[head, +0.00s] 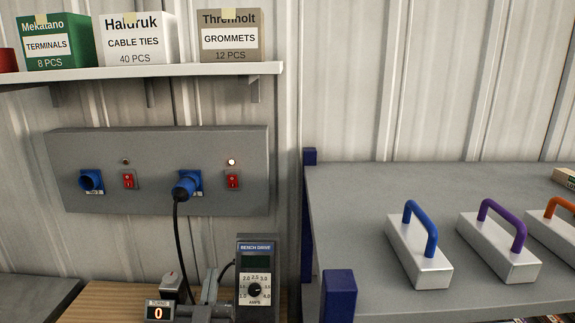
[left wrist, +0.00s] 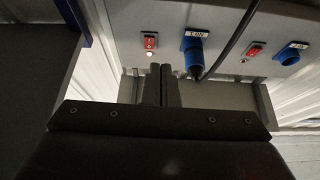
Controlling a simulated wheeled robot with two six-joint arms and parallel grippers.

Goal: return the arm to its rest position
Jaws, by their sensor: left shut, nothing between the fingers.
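My right gripper is in neither view.
A grey panel (head: 150,145) carries two red switches and blue sockets; a corded plug (head: 186,187) sits in the right one. The bench drive meter (head: 256,280) and turns counter (head: 159,311) stand close by. A grey table (head: 350,225) at right holds white blocks with coloured handles.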

